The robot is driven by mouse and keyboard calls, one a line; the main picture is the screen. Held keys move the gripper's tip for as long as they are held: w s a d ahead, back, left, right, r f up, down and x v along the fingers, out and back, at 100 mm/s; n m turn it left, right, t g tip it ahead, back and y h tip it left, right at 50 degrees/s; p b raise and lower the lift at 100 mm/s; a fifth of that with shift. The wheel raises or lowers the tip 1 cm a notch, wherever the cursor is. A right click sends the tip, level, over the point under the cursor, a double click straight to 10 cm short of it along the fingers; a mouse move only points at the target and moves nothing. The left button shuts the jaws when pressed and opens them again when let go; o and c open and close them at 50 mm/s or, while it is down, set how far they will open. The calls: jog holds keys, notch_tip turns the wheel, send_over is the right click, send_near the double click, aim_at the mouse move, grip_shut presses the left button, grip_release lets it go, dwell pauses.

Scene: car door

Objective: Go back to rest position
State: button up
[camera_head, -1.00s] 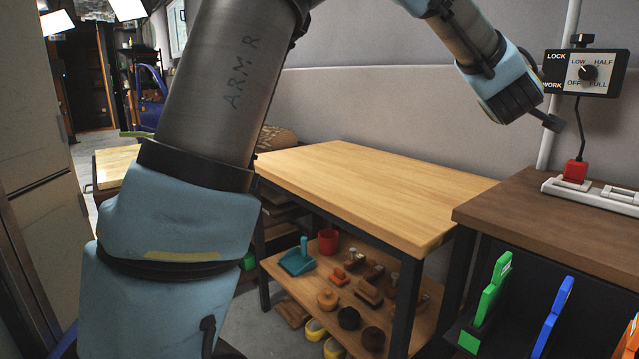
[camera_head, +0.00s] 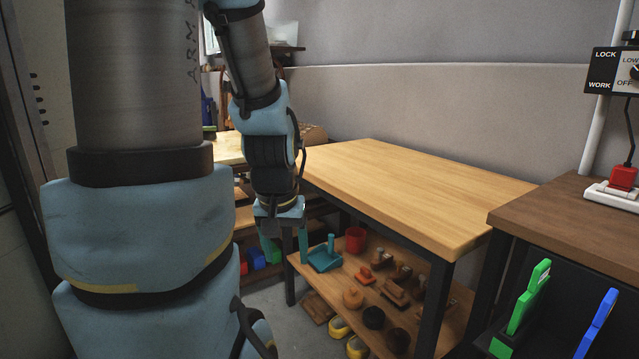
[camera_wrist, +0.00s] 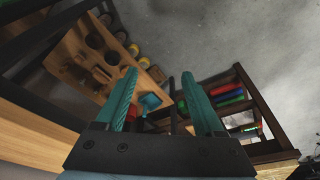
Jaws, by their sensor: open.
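My gripper (camera_head: 285,240) hangs pointing down in the head view, in front of the left end of the wooden workbench (camera_head: 420,190). In the wrist view my gripper (camera_wrist: 158,95) shows two teal fingers spread apart with nothing between them. The workbench's bare top and lower shelf are to the right of my gripper in the head view. My arm is folded, with its forearm coming down beside the large upper link on the left.
The workbench's lower shelf holds a teal dustpan-like item (camera_head: 325,255), a red cup (camera_head: 356,239) and several wooden pieces. A darker bench (camera_head: 570,215) with a red plug (camera_head: 623,177) and a LOCK/WORK control box (camera_head: 612,72) stands right. Grey floor lies below.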

notch_tip(320, 180, up, 21)
jog(key=s+g+p, duration=0.1)
jog(key=s+p, duration=0.1)
jog(key=p, duration=2)
jog(key=shift+s+a, duration=0.15)
